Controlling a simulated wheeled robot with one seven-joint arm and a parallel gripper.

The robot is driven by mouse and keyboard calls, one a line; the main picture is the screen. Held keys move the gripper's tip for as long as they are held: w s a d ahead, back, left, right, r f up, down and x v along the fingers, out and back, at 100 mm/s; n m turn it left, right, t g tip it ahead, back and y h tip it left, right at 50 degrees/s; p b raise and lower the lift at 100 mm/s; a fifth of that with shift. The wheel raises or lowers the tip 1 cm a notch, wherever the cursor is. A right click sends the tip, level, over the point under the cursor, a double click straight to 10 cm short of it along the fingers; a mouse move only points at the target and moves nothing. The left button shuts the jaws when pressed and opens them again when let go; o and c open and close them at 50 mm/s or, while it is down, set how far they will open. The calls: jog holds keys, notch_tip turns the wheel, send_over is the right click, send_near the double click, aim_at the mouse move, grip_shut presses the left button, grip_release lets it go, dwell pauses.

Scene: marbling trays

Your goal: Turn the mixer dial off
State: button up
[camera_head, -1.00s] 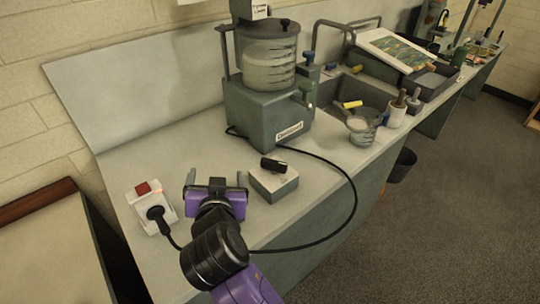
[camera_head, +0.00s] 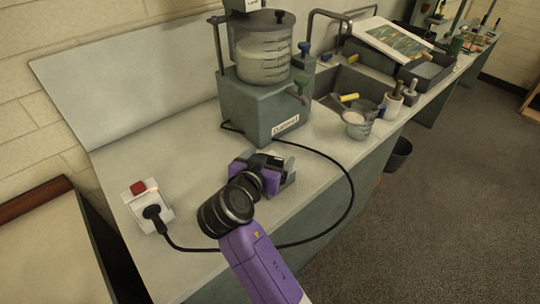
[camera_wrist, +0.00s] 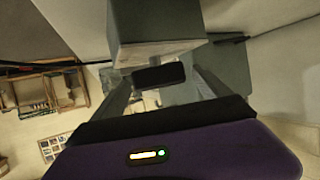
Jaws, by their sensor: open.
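The mixer (camera_head: 252,105) stands on the counter, a grey-green base with a clear jar of pale liquid on top. In front of it sits the small grey dial box (camera_head: 289,172), mostly hidden behind my gripper (camera_head: 264,167) in the head view. The black bar-shaped dial (camera_wrist: 158,76) shows in the wrist view, on the face of the box (camera_wrist: 155,25). My gripper is open, with one finger on each side of the dial. Whether the fingers touch it cannot be told. The dial itself is hidden in the head view.
A white socket box (camera_head: 160,215) with a red switch (camera_head: 138,187) and black plug is at the left. A black cable (camera_head: 345,210) loops around the dial box. A glass jug (camera_head: 356,124) and a sink (camera_head: 345,85) lie to the right.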

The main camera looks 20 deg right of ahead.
jog(key=shift+w+d+f, duration=0.1)
jog(key=shift+w+d, duration=0.05)
jog(key=shift+w, duration=0.05)
jog(key=c, duration=1.4)
jog(key=shift+o, duration=0.2)
